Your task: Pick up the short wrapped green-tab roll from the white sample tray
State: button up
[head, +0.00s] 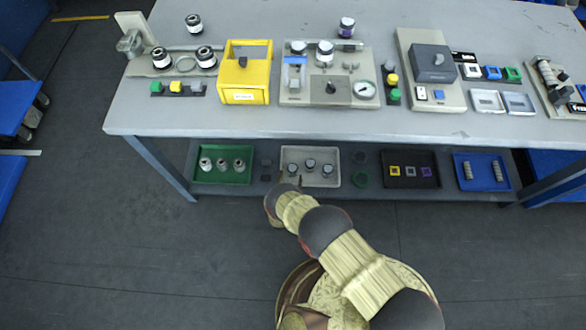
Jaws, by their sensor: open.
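The white sample tray (311,150) sits on the lower shelf under the table. Three small rolls with pale sides and dark tops stand in it: a left roll (293,168), a middle roll (310,164) and a right roll (327,169). They are too small for me to tell which has a green tab or which is short. My arm reaches up from the bottom of the picture, and its far visible joint lies just below the tray's left front corner. I cannot make out my gripper's fingers; they seem hidden beyond that joint. I see nothing held.
A green tray (240,178) with several rolls stands left of the white tray. A dark tray (410,181) and a blue tray (481,183) stand to the right. The tabletop (240,118) overhangs the shelf. A table leg (160,168) stands at left. The floor in front is clear.

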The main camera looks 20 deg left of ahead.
aim_at(293, 166)
jog(key=b+x, duration=0.3)
jog(key=x, duration=0.4)
jog(key=shift+w, duration=0.35)
jog(key=shift+a, duration=0.1)
jog(key=c, duration=0.4)
jog(key=c, duration=1)
